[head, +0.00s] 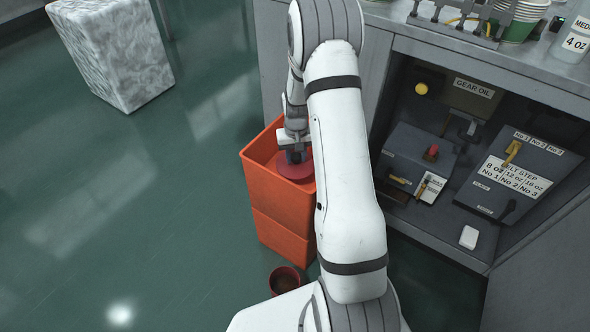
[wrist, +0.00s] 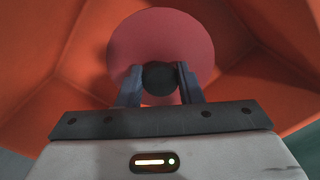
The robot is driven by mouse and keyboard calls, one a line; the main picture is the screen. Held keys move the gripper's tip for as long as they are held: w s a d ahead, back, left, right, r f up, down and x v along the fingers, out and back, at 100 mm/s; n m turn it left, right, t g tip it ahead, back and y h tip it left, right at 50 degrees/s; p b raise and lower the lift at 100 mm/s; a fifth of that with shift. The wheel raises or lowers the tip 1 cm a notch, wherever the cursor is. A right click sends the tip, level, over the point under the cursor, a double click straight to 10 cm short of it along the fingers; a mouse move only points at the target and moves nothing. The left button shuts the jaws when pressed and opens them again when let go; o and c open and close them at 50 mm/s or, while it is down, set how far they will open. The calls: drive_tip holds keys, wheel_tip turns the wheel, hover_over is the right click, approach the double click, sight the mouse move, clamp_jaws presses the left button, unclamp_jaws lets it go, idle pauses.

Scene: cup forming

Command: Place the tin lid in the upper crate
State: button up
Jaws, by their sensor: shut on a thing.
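The tin lid is a dull red disc with a dark round knob. In the wrist view the lid (wrist: 160,38) is at the upper middle, with its knob between my fingertips. My gripper (wrist: 159,80) is shut on the knob. In the head view the lid (head: 296,169) shows in the mouth of the upper orange crate (head: 258,174), partly behind my arm. My gripper (head: 295,155) points down over it. Orange crate walls surround the lid in the wrist view. I cannot tell whether the lid touches the crate floor.
A lower orange crate (head: 278,238) is under the upper one. A dark red pot (head: 284,280) stands on the floor in front. A grey machine cabinet (head: 440,52) with levers and labels is at the right. A marbled block (head: 112,52) stands at the upper left. The green floor at left is clear.

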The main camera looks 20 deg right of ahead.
sight(297, 163)
drive_tip(key=shift+d+f+b, duration=0.15)
drive_tip(key=shift+f+b, duration=0.3)
drive_tip(key=shift+f, duration=2.3)
drive_tip(key=shift+f, duration=0.15)
drive_tip(key=o, duration=1)
